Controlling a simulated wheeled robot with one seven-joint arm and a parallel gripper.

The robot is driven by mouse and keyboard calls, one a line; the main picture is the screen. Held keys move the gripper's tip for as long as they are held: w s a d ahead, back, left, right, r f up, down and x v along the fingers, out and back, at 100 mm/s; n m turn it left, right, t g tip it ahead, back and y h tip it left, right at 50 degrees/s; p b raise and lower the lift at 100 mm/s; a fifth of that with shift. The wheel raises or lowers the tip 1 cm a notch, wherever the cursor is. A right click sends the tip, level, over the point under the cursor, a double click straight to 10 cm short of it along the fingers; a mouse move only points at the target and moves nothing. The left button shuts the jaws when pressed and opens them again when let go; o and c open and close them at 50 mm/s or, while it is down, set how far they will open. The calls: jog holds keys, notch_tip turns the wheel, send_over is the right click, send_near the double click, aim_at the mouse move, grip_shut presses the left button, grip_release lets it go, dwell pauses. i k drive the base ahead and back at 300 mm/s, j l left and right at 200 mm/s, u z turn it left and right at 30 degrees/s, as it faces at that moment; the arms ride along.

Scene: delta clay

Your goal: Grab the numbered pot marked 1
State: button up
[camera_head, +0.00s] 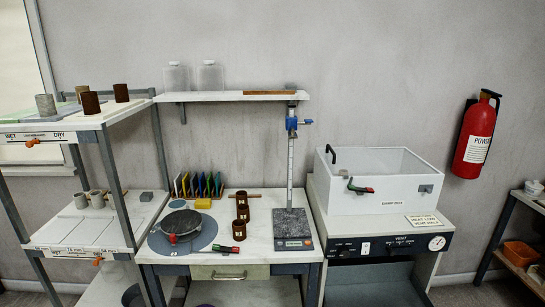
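Several small dark brown pots stand in a row on the white worktable (262,262). The back pot (241,198), the middle pot (243,214) and the front pot (239,231) stand upright and close together. Pale marks show on their fronts, but they are too small to read, so I cannot tell which is marked 1. More brown pots, such as one at the left (91,103) and one at the right (121,93), stand on the upper left rack. My gripper is not in view.
A scale (292,228) with a tall post stands right. A wall shelf (225,97) hangs above; a white box (375,195) stands right.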

aim_at(243, 213)
jog(key=z, duration=1.2)
jog(key=u, duration=1.7)
jog(key=i+j, duration=0.15)
jog(key=i, duration=0.3)
jog(key=i+j, duration=0.15)
jog(key=i, duration=0.3)
jog(key=i+j, duration=0.2)
jog(key=i, duration=0.25)
jog(key=i+j, duration=0.15)
jog(key=i, duration=0.3)
jog(key=l+z, duration=0.05)
